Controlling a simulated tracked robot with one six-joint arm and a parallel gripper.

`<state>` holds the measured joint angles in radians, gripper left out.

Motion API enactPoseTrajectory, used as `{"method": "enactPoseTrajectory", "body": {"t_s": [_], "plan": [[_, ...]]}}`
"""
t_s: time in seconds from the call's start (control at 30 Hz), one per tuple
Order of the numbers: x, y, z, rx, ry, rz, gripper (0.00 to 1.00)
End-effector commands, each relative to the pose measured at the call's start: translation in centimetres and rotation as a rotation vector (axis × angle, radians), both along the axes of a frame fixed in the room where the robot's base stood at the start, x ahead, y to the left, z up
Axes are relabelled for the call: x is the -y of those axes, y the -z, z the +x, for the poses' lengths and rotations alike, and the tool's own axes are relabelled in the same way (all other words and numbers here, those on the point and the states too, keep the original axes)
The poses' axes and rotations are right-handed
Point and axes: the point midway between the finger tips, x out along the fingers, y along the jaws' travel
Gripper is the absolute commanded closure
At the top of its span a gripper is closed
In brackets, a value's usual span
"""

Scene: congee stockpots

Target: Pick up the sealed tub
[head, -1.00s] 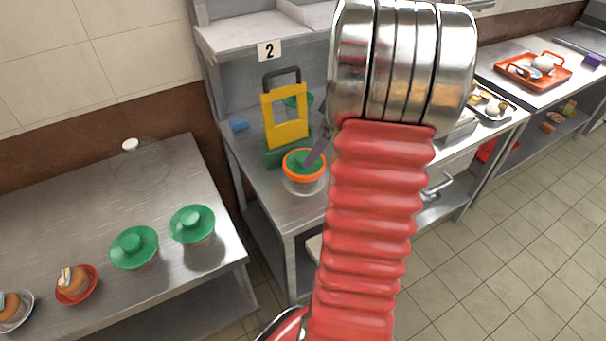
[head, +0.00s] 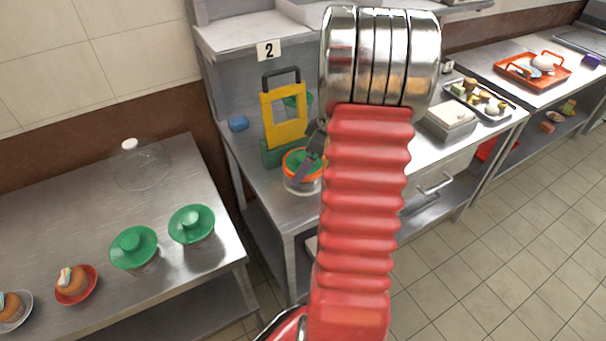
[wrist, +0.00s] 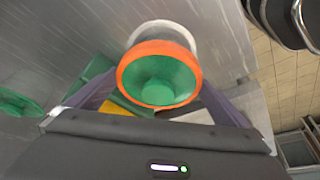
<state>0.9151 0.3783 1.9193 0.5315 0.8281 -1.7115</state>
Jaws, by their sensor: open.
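The sealed tub (head: 290,181) is a clear tub with a green lid and an orange ring around its rim. It stands upright near the front edge of the counter marked 2. My gripper (head: 310,158) is at the tub, and one dark finger covers part of its right side in the head view. In the wrist view the tub's orange ring (wrist: 122,82) and green lid show between the open fingers of my gripper (wrist: 155,92). I cannot tell whether either finger touches it. My arm hides the counter just right of the tub.
A yellow frame with a dark handle (head: 284,118) stands on a green base right behind the tub. A tray of food (head: 482,100) is to the right.

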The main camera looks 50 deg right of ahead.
Motion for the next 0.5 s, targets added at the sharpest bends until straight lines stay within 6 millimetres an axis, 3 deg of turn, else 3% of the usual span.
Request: {"method": "enactPoseTrajectory", "body": {"t_s": [0.27,0.5], "plan": [[-0.1,0.6,0.3,0.000,0.000,0.001,0.00],[-0.6,3.4,1.6,-0.002,0.000,0.002,0.00]]}}
